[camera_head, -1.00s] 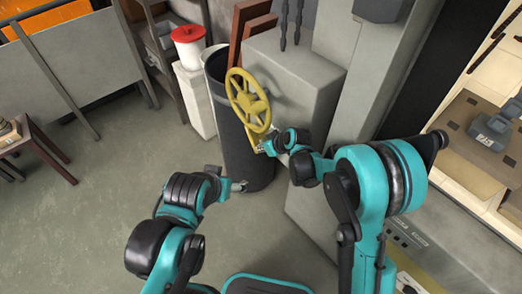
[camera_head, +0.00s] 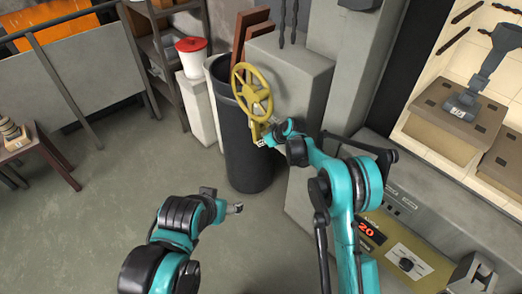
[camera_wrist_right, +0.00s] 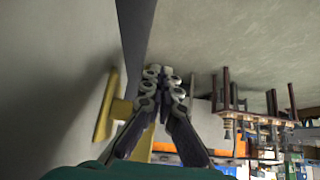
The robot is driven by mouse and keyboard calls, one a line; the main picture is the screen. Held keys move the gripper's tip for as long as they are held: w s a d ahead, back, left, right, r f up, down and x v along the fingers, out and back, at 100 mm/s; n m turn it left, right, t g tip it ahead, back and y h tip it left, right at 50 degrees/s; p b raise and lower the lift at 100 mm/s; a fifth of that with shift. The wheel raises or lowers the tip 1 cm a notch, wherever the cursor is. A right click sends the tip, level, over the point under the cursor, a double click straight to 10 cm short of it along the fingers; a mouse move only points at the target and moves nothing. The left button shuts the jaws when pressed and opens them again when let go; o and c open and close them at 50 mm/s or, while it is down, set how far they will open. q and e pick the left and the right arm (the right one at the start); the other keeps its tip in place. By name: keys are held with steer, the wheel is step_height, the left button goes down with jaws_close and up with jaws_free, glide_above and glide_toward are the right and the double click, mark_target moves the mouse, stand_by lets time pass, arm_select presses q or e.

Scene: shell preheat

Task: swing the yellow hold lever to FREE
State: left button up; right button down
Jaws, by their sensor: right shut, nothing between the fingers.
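A yellow handwheel (camera_head: 252,88) stands upright on the side of a grey cabinet. A yellow lever-like bar (camera_head: 255,128) hangs below it, partly hidden by my right gripper. My right gripper (camera_head: 262,141) is at the bar's lower end; I cannot tell whether they touch. In the right wrist view its fingers (camera_wrist_right: 164,84) are shut together with nothing between them, and a yellow part (camera_wrist_right: 106,106) lies beside and behind them at left. No FREE marking is legible. My left gripper (camera_head: 236,208) hangs low over the floor, too small to tell open or shut.
A dark bin (camera_head: 245,150) stands just below and behind the wheel. The grey cabinet (camera_head: 298,85) is close to my right arm.

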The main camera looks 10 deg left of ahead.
arm_select(q)
steer(key=shift+w+f, duration=0.1)
steer(key=shift+f, duration=0.05)
arm_select(e)
steer(key=shift+w+a+f, duration=0.25)
steer(key=shift+w+f, duration=0.15)
steer(key=shift+f, duration=0.15)
steer(key=shift+a, duration=0.1)
arm_select(q)
steer(key=shift+f, duration=0.1)
arm_select(e)
steer(key=shift+f, duration=0.1)
stand_by(0.9)
